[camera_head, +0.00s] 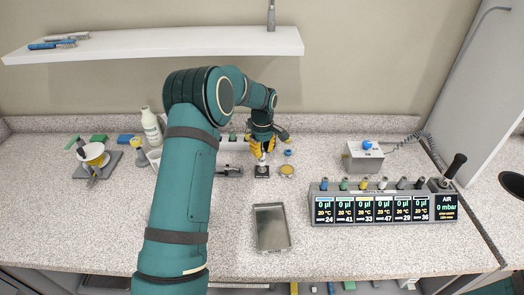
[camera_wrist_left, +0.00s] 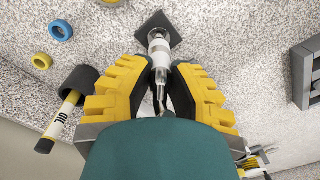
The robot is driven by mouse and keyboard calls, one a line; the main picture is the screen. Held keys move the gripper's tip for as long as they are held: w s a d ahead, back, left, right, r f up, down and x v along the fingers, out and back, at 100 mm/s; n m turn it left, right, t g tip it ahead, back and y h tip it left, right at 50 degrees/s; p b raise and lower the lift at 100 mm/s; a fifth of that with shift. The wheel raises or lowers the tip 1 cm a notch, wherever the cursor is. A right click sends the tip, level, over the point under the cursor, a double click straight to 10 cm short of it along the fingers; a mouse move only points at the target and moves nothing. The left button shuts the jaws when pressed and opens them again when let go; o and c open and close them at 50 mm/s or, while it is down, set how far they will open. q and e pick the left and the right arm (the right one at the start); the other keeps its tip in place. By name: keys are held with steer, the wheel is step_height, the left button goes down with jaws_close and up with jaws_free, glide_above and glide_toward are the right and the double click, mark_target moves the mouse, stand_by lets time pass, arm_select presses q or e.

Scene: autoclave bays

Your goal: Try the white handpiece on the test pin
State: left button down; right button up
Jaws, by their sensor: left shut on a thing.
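My left gripper (camera_head: 262,150) points down over the back middle of the counter. In the left wrist view its yellow fingers (camera_wrist_left: 160,78) are shut on the handpiece (camera_wrist_left: 160,60), a slim white and metal piece that runs out past the fingertips. A small dark square base (camera_head: 262,173) lies just below the gripper; it also shows in the left wrist view (camera_wrist_left: 170,34), behind the handpiece's far end. The pin itself is hidden, so I cannot tell whether the handpiece touches or sits on it. My right gripper is out of view.
A blue ring (camera_head: 288,152) and a round yellow-rimmed piece (camera_head: 286,170) lie just right of the base. A dark grey fixture (camera_head: 228,171) is at its left. A metal tray (camera_head: 257,240) lies in front. A display rack (camera_head: 332,190) stands at right.

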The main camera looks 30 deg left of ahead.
arm_select(q)
steer(key=shift+r+p, duration=0.5)
steer(key=shift+r, duration=0.5)
